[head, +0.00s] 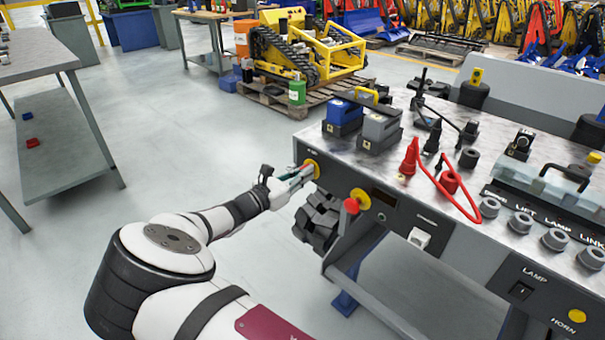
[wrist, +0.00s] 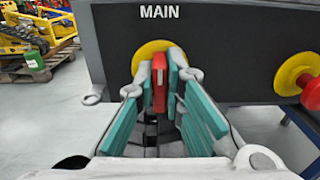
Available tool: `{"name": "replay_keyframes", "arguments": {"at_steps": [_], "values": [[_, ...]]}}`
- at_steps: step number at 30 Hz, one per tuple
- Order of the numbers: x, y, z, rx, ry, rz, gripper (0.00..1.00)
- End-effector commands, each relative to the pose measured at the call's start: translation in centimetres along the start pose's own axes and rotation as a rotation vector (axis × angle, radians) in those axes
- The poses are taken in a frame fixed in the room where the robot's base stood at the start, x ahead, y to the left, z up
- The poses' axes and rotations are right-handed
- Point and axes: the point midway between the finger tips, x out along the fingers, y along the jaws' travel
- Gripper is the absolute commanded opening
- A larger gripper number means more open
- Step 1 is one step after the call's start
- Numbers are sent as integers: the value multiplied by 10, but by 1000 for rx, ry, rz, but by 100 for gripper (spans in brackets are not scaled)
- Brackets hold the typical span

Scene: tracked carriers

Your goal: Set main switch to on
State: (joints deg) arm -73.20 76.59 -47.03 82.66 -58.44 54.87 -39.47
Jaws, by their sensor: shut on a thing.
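The main switch is a red handle (wrist: 159,80) on a round yellow plate (wrist: 152,52), under the label MAIN on the dark front panel. In the wrist view the red handle stands upright between the teal pads of my gripper (wrist: 158,88), which is shut on it. In the head view my gripper (head: 300,175) reaches the yellow plate (head: 312,167) at the left end of the bench front. There the fingers hide most of the red handle.
A red knob on a yellow base (wrist: 307,88) sits just right of the switch. The bench top (head: 330,150) carries blue and grey boxes, red and black clamps and several round sockets. A side table (head: 75,155) stands at the left, with open floor between.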

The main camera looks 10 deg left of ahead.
Motion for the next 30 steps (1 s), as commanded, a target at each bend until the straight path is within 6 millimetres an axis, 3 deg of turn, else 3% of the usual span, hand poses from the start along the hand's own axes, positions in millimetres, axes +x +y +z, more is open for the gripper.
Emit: {"name": "replay_keyframes", "arguments": {"at_steps": [11,30], "values": [[0,-1,0,161,0,0,0],[0,-3,-1,757,0,0,0]]}}
